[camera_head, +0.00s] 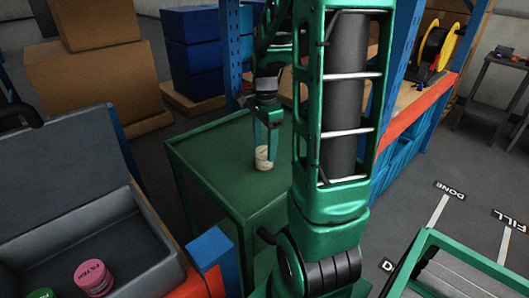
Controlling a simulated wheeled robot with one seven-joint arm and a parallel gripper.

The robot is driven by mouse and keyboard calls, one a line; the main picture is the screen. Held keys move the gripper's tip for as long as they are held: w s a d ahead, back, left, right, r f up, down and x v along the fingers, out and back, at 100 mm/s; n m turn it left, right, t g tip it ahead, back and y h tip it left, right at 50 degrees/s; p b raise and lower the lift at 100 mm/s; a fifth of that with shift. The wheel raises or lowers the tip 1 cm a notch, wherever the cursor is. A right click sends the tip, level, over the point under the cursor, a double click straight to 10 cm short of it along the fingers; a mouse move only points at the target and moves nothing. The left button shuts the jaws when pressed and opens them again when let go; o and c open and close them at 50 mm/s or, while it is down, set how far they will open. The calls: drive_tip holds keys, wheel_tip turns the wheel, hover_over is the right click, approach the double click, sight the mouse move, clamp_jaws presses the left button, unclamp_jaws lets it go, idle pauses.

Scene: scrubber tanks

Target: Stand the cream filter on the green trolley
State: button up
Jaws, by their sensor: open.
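The cream filter (263,159) is a small pale cylinder with a dark mark. It appears to stand upright on the top of the green trolley (210,157), near its middle. My gripper (265,140) points down over the filter, with its green fingers on either side of the filter's upper part. The gripper is open. I cannot tell whether a finger touches the filter. My green arm covers the right part of the trolley.
A grey open bin (150,235) at the lower left holds a pink filter (93,278) and a green one. Cardboard boxes (85,75) and blue crates (192,45) stand behind. A blue-and-orange rack (400,125) stands at the right. The trolley's left top is clear.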

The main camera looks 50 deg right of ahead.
sight(264, 150)
wheel_tip(264, 150, up, 7)
drive_tip(key=shift+r, duration=0.1)
drive_tip(key=s+a+f+n, duration=0.1)
drive_tip(key=s+a+n, duration=0.4)
drive_tip(key=s+n, duration=0.2)
drive_tip(key=s+a+f+n, duration=0.2)
drive_tip(key=s+a+n, duration=0.3)
drive_tip(key=s+n, duration=0.3)
drive_tip(key=s, duration=0.3)
drive_tip(key=shift+a, duration=0.25)
drive_tip(key=shift+w+f, duration=0.2)
drive_tip(key=shift+w, duration=0.35)
